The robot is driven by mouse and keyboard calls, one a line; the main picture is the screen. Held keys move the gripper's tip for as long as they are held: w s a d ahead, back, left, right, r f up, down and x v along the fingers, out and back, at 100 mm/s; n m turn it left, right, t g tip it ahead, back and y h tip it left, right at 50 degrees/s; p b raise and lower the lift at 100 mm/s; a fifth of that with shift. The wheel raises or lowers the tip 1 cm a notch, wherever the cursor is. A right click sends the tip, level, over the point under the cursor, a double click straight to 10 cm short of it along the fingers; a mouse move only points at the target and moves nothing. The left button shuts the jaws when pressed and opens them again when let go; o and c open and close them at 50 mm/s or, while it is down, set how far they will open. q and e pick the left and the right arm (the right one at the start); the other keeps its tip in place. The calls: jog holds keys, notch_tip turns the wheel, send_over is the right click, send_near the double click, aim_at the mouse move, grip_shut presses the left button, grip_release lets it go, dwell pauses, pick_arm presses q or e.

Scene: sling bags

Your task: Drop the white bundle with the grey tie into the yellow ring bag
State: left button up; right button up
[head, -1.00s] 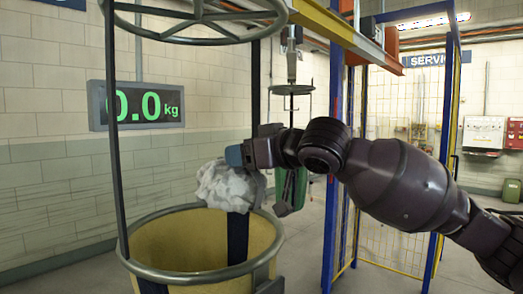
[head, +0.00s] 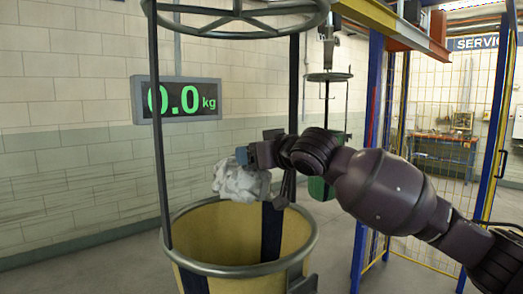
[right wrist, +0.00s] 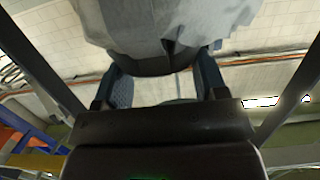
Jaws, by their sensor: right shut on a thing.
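The white bundle (head: 238,181) hangs from my right gripper (head: 246,155) in the head view, above the back part of the yellow ring bag's opening. The bundle (right wrist: 165,25) also fills the top of the right wrist view, between the two fingers of my right gripper (right wrist: 160,75), which is shut on it. A grey tie cannot be made out clearly. The yellow ring bag (head: 225,235) has a grey metal rim and dark straps and hangs below an upper ring (head: 236,15). The bag's floor is hidden. My left gripper is not in view.
A dark upright strap (head: 160,120) of the bag stands left of the bundle, and another stands behind it. A scale display (head: 177,99) reads 0.0 kg on the wall. A green bag (head: 322,188) hangs behind my right arm. Blue posts (head: 367,150) and a yellow mesh fence stand at the right.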

jog(key=o, duration=1.7)
jog(key=shift+o, duration=0.3)
jog(key=shift+f, duration=0.1)
